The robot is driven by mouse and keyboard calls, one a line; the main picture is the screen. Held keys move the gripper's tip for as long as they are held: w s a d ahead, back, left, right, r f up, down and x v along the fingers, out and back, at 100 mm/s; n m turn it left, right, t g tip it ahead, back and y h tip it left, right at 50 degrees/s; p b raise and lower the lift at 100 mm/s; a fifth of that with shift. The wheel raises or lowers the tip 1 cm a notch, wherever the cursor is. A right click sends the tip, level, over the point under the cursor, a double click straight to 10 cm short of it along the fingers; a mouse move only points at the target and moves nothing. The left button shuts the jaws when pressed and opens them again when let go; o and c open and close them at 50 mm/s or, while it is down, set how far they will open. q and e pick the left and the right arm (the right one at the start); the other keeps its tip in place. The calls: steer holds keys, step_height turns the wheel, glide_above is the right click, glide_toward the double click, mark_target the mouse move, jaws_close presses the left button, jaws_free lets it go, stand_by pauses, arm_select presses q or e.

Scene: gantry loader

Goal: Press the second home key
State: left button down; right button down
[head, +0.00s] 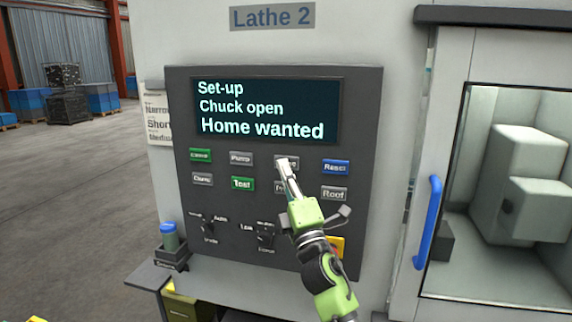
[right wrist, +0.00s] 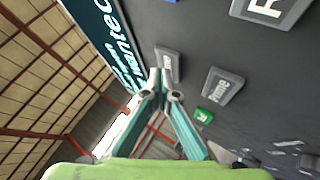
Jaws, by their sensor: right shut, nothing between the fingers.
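The panel (head: 364,100) has two rows of keys below its screen. My left gripper is out of view.
The screen (head: 265,110) reads "Set-up, Chuck open, Home wanted". A blue Reset key (head: 336,167) and grey Roof key (head: 334,194) lie to the right, a green Test key (head: 242,184) to the left. Knobs sit below. A blue door handle (head: 428,222) stands right.

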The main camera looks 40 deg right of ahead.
steer(key=shift+w+d, duration=0.1)
stand_by(0.3)
steer(key=shift+s+a, duration=0.55)
steer(key=shift+a, duration=0.05)
steer(key=s+a, duration=0.3)
steer(key=shift+s+a+p, duration=0.1)
steer(key=shift+a+p, duration=0.3)
stand_by(1.0)
